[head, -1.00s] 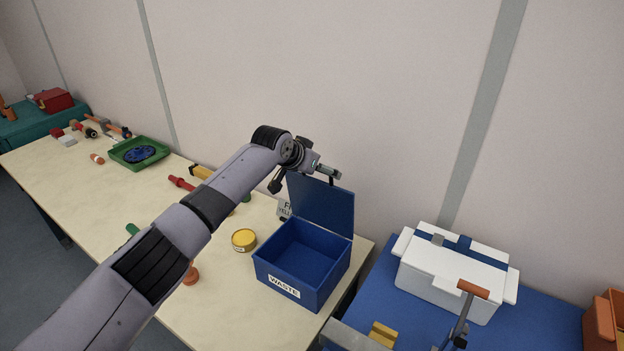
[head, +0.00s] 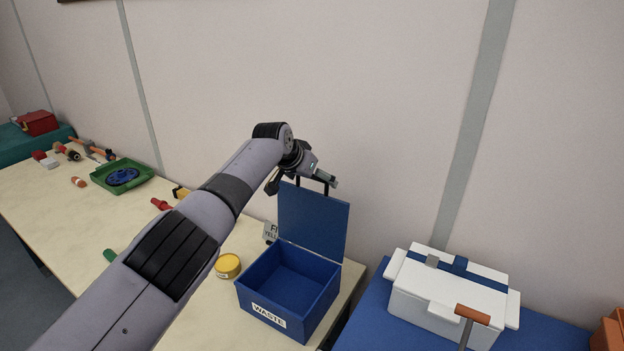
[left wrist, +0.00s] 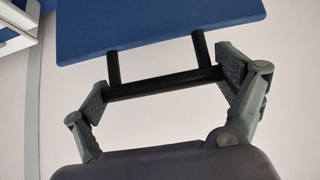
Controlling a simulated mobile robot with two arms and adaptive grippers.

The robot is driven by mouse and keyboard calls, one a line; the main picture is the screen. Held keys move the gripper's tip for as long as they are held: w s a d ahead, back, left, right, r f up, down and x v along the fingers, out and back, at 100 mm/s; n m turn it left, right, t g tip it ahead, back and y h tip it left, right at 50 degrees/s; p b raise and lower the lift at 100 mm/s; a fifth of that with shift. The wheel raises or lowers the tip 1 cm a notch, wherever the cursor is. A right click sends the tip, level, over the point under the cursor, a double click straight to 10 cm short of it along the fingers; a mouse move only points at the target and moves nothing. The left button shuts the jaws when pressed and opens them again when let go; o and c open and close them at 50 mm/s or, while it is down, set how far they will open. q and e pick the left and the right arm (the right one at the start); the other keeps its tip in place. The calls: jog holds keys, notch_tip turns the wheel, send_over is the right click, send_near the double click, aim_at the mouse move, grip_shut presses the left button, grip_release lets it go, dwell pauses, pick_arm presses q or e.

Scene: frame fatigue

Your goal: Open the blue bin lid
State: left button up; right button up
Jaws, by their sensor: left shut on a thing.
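The blue bin (head: 262,305), labelled WASTE, stands on the wooden table at the lower middle of the head view. Its lid (head: 312,222) stands upright at the back, and the empty inside shows. The lid also shows in the left wrist view (left wrist: 160,22), with a black bar handle (left wrist: 160,84) on two posts. My left gripper (head: 312,178) is at the lid's top edge, shut on the handle, with one finger against each end of the bar. My right gripper is not in view.
A white box with a blue strap (head: 440,310) stands on the blue table at right. A green tray (head: 105,177) lies farther left. The wall is close behind the lid.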

pick_arm(q)
jog(key=shift+d+r, duration=0.1)
jog(key=shift+r, duration=0.1)
jog(key=o, duration=1.2)
jog(key=shift+o, duration=1.1)
jog(key=shift+f, duration=0.1)
jog(key=shift+v, duration=0.75)
jog(key=v, duration=1)
